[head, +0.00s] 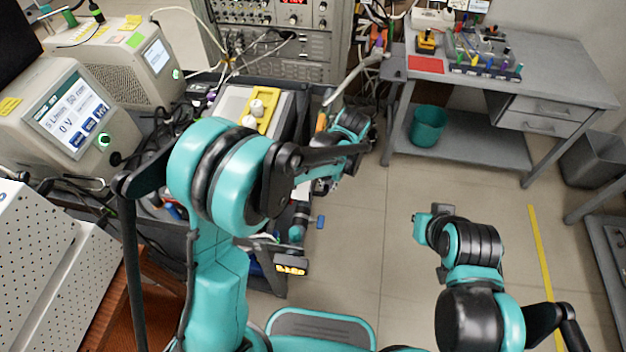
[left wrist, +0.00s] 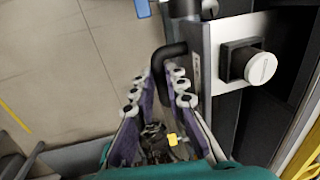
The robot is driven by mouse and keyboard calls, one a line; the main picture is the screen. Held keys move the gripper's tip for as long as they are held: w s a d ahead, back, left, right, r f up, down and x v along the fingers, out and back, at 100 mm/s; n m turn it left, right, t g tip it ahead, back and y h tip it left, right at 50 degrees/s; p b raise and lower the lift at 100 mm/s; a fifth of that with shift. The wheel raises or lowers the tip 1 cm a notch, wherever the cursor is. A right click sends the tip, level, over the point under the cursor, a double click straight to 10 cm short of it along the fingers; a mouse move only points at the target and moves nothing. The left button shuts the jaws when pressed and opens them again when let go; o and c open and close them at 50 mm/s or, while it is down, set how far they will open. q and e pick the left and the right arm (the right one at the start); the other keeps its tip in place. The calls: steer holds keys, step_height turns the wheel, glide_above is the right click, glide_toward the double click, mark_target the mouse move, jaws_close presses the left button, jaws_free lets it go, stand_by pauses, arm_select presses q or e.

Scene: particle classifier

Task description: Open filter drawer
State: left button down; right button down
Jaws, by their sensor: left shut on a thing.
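In the left wrist view a dark curved handle (left wrist: 163,58) stands out from a pale metal front panel (left wrist: 230,30), which I take to be the filter drawer. My left gripper (left wrist: 158,82) has purple pads with white rollers, and its fingers are closed around this handle. The part of the handle between the fingers is partly hidden. In the head view my left gripper is largely hidden by my arm, beside the dark equipment cart. How far the drawer is out cannot be told. My right arm is folded at the lower right, with no gripper fingers discernible.
A black square fitting with a round white knob (left wrist: 261,68) sits on the panel close to the handle. A grey workbench (head: 575,82) with a teal bin (head: 428,127) beneath stands at the right. The tiled floor (head: 385,235) between my arms is clear.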

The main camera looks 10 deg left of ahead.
arm_select(q)
steer(key=c, duration=1.8)
jaws_free()
step_height(320, 180, up, 12)
steer(key=d, duration=0.2)
steer(key=shift+f, duration=0.1)
